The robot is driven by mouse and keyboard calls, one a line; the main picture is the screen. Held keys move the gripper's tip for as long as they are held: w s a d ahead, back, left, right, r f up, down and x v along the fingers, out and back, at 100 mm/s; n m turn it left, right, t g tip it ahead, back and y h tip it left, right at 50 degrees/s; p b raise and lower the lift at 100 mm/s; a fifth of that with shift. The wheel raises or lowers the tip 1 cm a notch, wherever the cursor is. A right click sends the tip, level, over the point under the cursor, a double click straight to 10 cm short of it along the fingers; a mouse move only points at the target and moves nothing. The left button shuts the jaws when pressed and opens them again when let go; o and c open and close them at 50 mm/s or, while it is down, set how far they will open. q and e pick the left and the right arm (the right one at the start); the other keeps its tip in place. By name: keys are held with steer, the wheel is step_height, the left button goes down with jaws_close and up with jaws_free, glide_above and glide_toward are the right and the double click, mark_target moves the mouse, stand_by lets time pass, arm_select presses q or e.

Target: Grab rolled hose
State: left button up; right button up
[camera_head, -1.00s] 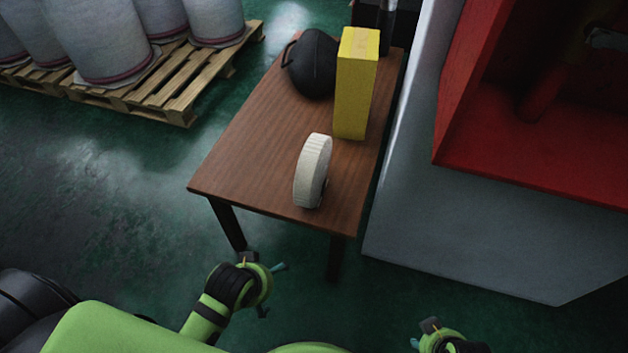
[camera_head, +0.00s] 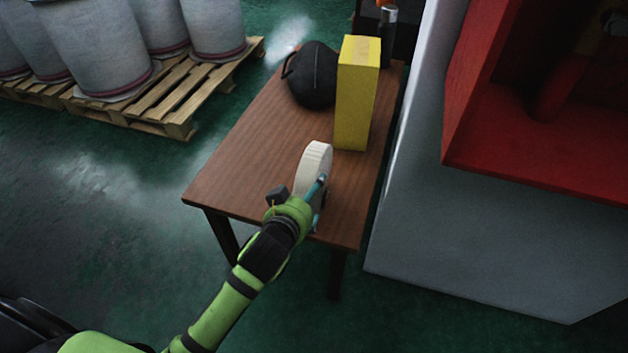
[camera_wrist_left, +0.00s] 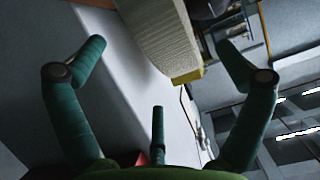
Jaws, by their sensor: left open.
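The rolled hose (camera_head: 314,160) is a cream-white coil standing upright on its edge near the front of the brown wooden table (camera_head: 240,165). My left gripper (camera_head: 318,200) is at the near side of the hose and hides its lower part in the head view. In the left wrist view my left gripper (camera_wrist_left: 160,70) has its fingers spread wide. The pale ribbed hose (camera_wrist_left: 162,38) shows there at the top, between the fingertips. I cannot tell whether a finger touches it. My right gripper is out of view.
A yellow box (camera_head: 356,95) stands behind the hose, beside a black rounded bag (camera_head: 312,78). A grey cabinet with a red recess (camera_head: 540,150) is close to the table's right. A pallet (camera_head: 150,105) with several sacks stands at the upper left. Floor left of the table is clear.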

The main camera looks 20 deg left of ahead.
mark_target(315, 176)
arm_select(q)
steer(key=shift+w+d+r+t, duration=0.2)
steer(key=shift+w+r+t, duration=0.15)
steer(key=shift+w, duration=0.25)
steer(key=x, duration=0.2)
steer(key=b+x, duration=0.1)
steer(key=x, duration=0.3)
steer(key=shift+w+a+f+b, duration=0.2)
steer(key=shift+w+f+b, duration=0.1)
steer(key=shift+f, duration=0.1)
steer(key=shift+s, duration=0.1)
steer(key=c, duration=1.5)
steer(key=shift+w+r, duration=0.2)
steer(key=shift+r, duration=0.1)
steer(key=shift+c, duration=0.5)
